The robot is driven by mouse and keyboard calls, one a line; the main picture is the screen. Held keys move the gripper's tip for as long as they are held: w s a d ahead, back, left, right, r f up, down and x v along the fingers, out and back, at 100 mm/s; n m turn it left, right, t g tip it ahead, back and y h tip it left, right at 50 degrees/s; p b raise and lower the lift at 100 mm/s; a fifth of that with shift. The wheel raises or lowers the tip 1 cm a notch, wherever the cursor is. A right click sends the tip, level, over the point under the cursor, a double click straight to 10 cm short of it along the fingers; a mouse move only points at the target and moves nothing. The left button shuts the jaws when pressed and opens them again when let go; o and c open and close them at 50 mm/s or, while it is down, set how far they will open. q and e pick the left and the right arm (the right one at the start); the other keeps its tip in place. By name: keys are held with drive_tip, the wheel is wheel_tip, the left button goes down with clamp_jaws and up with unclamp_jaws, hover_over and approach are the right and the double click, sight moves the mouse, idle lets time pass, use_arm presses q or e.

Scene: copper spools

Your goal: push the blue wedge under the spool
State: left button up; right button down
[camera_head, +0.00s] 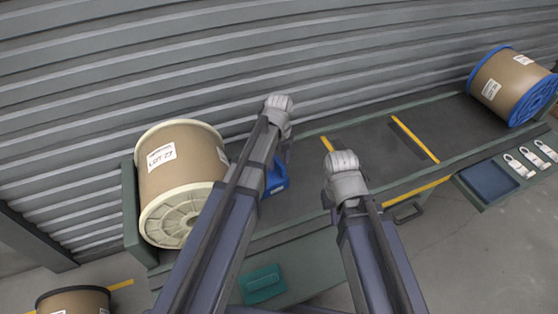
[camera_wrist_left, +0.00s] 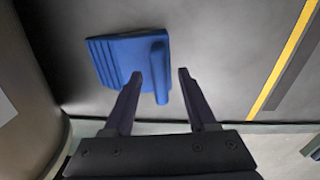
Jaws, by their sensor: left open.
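The blue wedge (camera_head: 276,180) lies on the dark bench top to the right of the near spool, partly hidden by my left arm in the head view. In the left wrist view the wedge (camera_wrist_left: 118,58) shows a ribbed slope on the left and an upright bar-like handle on the right. My left gripper (camera_wrist_left: 160,76) is open, with its two fingers on either side of the handle, apart from it in the picture. The spool (camera_head: 178,165), brown with cream flanges, stands left of the wedge with a gap; its edge shows in the wrist view (camera_wrist_left: 30,115). My right gripper's fingers (camera_head: 327,201) are mostly hidden.
A blue-flanged spool (camera_head: 503,84) stands at the bench's far right. Yellow strips (camera_head: 415,139) mark the bench top. A blue tray (camera_head: 488,182) and several white tags lie at the front right. A corrugated wall (camera_head: 300,50) closes the back. A teal box (camera_head: 262,284) is at the front.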

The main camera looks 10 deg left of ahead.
use_arm(q)
wheel_tip(320, 180, up, 7)
drive_tip(key=p, duration=0.6)
drive_tip(key=shift+f, duration=0.2)
drive_tip(key=shift+f, duration=0.1)
drive_tip(key=shift+s, duration=0.1)
drive_tip(key=s+d+n+y, duration=0.1)
drive_tip(key=s+d+n, duration=0.3)
drive_tip(key=s+n, duration=0.65)
drive_tip(key=s+d+n, duration=0.4)
drive_tip(key=s+n, duration=0.3)
drive_tip(key=n, duration=0.7)
wheel_tip(320, 180, up, 19)
drive_tip(key=p, duration=1.8)
drive_tip(key=shift+w+m+p, duration=0.15)
drive_tip(key=shift+m+p, duration=0.15)
drive_tip(key=shift+m, duration=0.05)
drive_tip(key=shift+a, duration=0.1)
